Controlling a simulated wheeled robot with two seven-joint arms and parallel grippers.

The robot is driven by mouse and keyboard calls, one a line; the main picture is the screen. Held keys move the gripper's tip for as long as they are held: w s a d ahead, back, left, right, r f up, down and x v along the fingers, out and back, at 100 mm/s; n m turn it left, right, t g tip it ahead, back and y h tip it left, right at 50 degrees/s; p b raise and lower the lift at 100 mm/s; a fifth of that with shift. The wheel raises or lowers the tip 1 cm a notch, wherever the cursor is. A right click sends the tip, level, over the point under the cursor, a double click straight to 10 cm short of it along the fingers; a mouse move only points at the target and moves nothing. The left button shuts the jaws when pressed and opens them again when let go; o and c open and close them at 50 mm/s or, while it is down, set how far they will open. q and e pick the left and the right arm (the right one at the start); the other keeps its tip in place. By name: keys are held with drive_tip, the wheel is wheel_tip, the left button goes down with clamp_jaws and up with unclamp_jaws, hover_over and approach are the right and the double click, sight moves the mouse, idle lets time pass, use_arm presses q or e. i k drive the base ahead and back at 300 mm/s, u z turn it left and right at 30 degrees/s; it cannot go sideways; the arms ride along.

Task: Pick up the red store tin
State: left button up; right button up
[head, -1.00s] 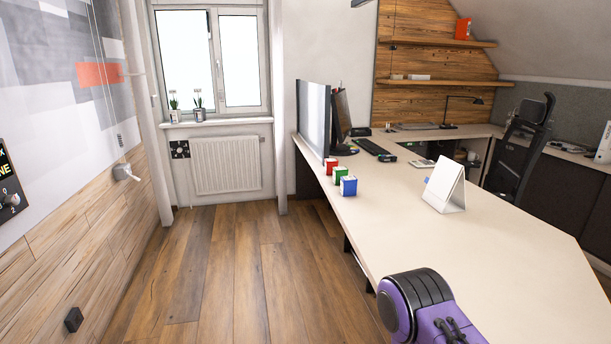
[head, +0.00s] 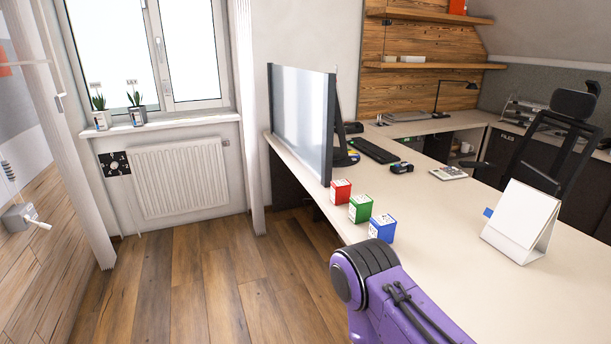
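The red store tin (head: 340,191) is a small box-shaped tin with a pale label and white top. My purple arm shows at the bottom centre, short of the blue tin, but no gripper fingers are in view.
The desk (head: 450,235) is mostly clear in the middle. An office chair (head: 565,135) is beyond the desk. The wooden floor (head: 215,280) left of the desk is free.

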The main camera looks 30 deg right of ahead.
sight(341, 190)
drive_tip(key=i, duration=3.45)
drive_tip(key=z, duration=2.75)
